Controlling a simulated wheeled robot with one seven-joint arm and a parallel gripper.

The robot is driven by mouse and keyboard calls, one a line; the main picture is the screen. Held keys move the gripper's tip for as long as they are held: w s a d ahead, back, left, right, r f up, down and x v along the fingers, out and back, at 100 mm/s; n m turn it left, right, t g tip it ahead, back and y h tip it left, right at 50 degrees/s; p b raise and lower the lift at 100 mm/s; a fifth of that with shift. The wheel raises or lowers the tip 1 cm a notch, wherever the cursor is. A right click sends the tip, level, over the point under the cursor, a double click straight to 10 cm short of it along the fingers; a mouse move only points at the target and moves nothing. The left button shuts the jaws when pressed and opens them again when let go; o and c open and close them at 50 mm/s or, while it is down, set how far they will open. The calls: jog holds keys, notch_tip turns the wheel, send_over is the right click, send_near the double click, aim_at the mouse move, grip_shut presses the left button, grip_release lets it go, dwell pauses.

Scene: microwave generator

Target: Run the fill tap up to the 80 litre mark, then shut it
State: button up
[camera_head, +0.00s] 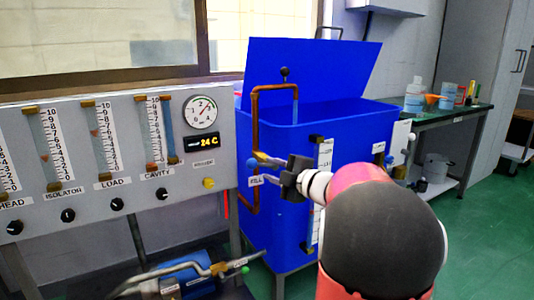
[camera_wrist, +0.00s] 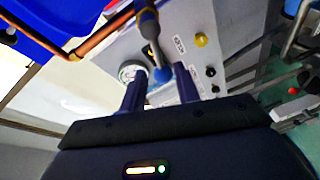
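The blue tank (camera_head: 275,215) stands in the middle of the head view with its lid (camera_head: 310,75) raised. A copper fill pipe (camera_head: 255,115) rises beside it and bends over its rim. A pale blue streak below the spout (camera_head: 295,105) looks like running water. The fill tap (camera_head: 254,162) is above the FILL label. The tank's white scale (camera_head: 324,160) is too small to read. My gripper (camera_head: 268,170) is at the tap. In the wrist view my gripper (camera_wrist: 160,88) has its fingers apart, with the tap's blue-grey handle (camera_wrist: 158,70) between them and gaps visible on both sides.
A grey panel (camera_head: 105,180) with flow tubes, a dial and a 24 C display stands left of the tank. A blue pump (camera_head: 185,280) with pipes lies below it. A green bench (camera_head: 455,112) with bottles is at back right. Green floor (camera_head: 470,240) is clear at right.

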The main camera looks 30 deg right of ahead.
aim_at(262, 165)
jog(key=shift+r+m+g+h+p, duration=0.3)
jog(key=shift+r+h+p, duration=0.05)
jog(key=shift+h, duration=0.05)
jog(key=x, duration=0.7)
jog(key=shift+w+f, duration=0.2)
jog(key=shift+w, duration=0.05)
grip_shut()
